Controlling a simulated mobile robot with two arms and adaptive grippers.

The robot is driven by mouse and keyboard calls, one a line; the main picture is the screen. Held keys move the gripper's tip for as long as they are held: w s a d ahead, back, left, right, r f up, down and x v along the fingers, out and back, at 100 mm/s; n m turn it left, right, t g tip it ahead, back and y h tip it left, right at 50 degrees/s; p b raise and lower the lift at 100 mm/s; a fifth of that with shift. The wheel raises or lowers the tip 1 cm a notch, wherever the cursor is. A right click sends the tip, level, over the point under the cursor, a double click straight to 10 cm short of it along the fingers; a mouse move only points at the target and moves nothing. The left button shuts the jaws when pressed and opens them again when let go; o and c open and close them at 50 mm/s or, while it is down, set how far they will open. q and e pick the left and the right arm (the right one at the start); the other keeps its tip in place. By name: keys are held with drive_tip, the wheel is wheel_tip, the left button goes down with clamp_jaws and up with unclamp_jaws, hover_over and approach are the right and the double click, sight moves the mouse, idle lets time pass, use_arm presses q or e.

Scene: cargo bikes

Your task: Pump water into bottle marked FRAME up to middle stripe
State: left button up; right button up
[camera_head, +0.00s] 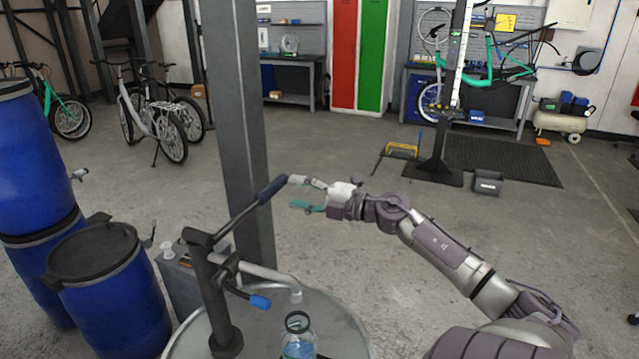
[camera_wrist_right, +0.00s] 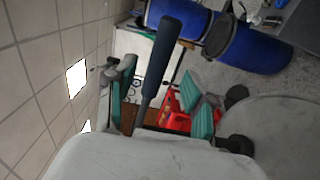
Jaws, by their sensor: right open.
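A hand pump (camera_head: 213,295) stands on a round metal drum top (camera_head: 345,335), its lever raised toward the upper right, ending in a dark blue grip (camera_head: 272,190). A clear bottle (camera_head: 298,338) with a dark rim stands beneath the pump's spout (camera_head: 296,294); its lower part looks pale blue and is cut off, so I cannot read a mark or water level. My right gripper (camera_head: 295,193) is open at the grip's upper end. In the wrist view, the grip (camera_wrist_right: 165,55) passes between the teal finger pads of the right gripper (camera_wrist_right: 158,88). My left gripper is out of view.
A steel post (camera_head: 240,120) rises just behind the pump. Blue barrels (camera_head: 105,290) and a grey canister (camera_head: 182,285) stand to the left. Bikes (camera_head: 155,120) and a repair stand (camera_head: 440,150) are farther back.

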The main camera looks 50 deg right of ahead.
drive_tip(key=v, duration=0.5)
drive_tip(key=shift+s, duration=0.15)
idle(0.7)
